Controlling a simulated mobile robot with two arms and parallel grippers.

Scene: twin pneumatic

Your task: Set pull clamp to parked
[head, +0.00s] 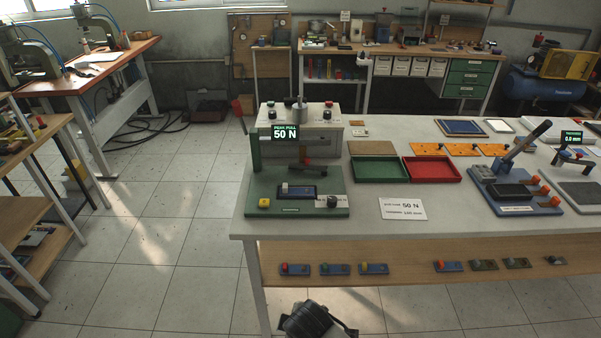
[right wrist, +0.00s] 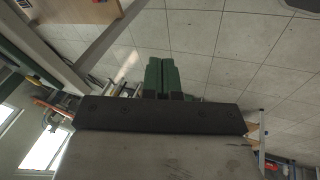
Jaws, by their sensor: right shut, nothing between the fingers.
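The pull test fixture has a green base (head: 262,186) at the front left of the table. A lever with a red grip (head: 238,108) leans up and to the left beside the post. A dark, roughly level clamp arm (head: 308,172) lies above a blue-edged block (head: 296,191); I cannot tell whether they touch. My right gripper (right wrist: 162,78) shows green fingers together and empty in the right wrist view, with floor behind them. No left gripper shows.
A green tray (head: 380,181) and a red tray (head: 432,179) lie right of the fixture. A white card (head: 403,209) lies in front. A blue fixture (head: 525,205) with a raised lever stands farther right. Small parts lie on the lower shelf (head: 400,262).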

